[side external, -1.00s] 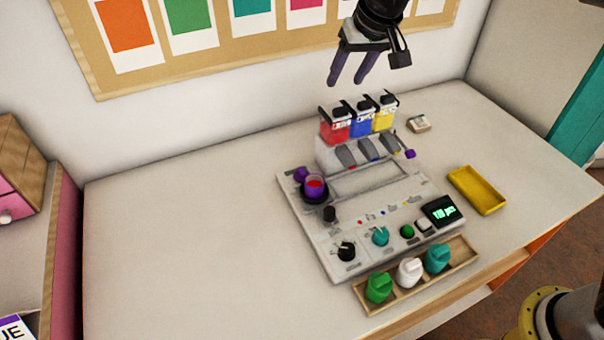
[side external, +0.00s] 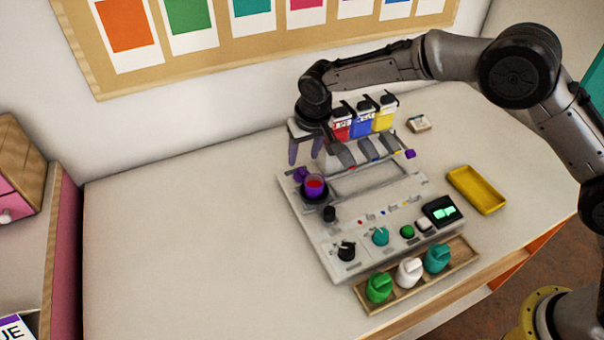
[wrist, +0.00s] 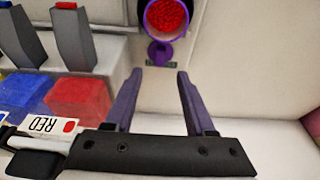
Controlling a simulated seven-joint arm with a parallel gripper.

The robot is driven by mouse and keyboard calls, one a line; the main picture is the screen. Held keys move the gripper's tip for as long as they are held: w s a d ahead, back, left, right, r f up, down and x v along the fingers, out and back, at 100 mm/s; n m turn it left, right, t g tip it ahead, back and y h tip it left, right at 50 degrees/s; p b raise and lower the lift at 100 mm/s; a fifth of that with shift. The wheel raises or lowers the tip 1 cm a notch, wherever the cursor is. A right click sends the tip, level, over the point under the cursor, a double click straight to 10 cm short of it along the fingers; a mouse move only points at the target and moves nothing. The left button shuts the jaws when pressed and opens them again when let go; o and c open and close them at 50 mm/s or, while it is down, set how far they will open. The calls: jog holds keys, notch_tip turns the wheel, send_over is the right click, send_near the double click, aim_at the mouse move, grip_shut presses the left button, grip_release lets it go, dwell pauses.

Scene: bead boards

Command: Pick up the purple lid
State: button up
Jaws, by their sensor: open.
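The purple lid (side external: 301,174) is a small purple piece at the back left corner of the bead machine, behind the purple cup of red beads (side external: 314,185). In the wrist view the lid (wrist: 159,53) sits just beyond my fingertips, roughly centred between them, with a small label beside it. The cup's red beads (wrist: 167,16) show above it. My gripper (side external: 305,161) is open and empty, fingers pointing down above and slightly behind the lid. Its two purple fingers also show apart in the wrist view (wrist: 160,73). I cannot tell the exact height gap.
Red, blue and yellow bead hoppers (side external: 362,118) stand close to the right of my gripper. A small purple block (side external: 410,154) is at the machine's right end. A yellow tray (side external: 476,190) and a wooden rack (side external: 455,259) lie right and front. The table's left is clear.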

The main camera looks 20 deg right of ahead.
aim_at(302, 170)
jog(key=shift+s+x, duration=0.15)
jog(key=shift+x, duration=1.2)
jog(key=shift+s+x, duration=0.1)
jog(key=shift+x, duration=1.25)
jog(key=shift+f, duration=0.1)
jog(key=shift+c, duration=0.3)
grip_shut()
